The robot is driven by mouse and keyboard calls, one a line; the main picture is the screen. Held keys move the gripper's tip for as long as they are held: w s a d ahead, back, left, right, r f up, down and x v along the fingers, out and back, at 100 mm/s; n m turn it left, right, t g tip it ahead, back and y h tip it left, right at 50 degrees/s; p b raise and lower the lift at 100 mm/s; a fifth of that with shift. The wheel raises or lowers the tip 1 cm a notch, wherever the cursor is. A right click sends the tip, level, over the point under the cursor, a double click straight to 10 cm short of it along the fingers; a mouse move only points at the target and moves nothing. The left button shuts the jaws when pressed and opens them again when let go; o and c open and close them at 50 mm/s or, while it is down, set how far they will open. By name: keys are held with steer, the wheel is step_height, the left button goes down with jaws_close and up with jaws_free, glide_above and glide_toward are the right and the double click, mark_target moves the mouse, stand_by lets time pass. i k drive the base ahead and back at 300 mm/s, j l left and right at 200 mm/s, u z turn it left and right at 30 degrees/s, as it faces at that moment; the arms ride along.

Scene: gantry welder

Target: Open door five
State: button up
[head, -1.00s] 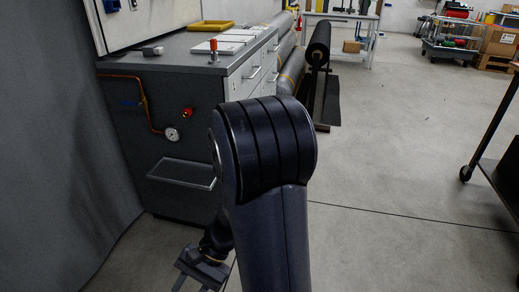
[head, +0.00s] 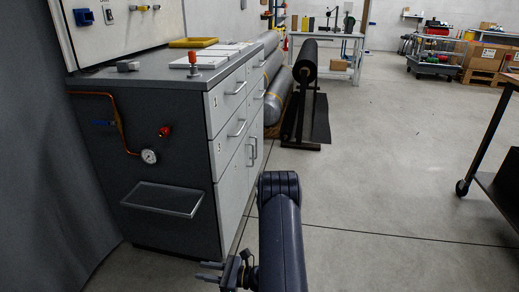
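The grey workbench cabinet (head: 150,160) stands left of centre, its drawer side facing right. Its upper drawers have horizontal bar handles. Below them are doors with upright bar handles (head: 252,152), close together; the near door (head: 231,195) is shut. Small number labels show on the drawers, but I cannot read a five on any door. My gripper (head: 209,271) is low at the bottom of the head view, in front of the cabinet's near end and apart from the handles. Its two fingers point left with a gap between them, and nothing shows in it.
A shallow tray (head: 162,199) juts from the cabinet's near end, under a gauge (head: 149,156) and pipe. A dark roll on a stand (head: 305,95) is beyond the cabinet. A dark wheeled table (head: 497,170) is at right. The floor between is clear.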

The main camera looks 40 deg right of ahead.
mark_target(231, 190)
steer(key=i+l+z, duration=0.25)
steer(key=i+l, duration=0.55)
steer(key=l, duration=0.25)
steer(key=i+l+z, duration=0.25)
steer(key=i+l, duration=0.6)
steer(key=l, duration=0.1)
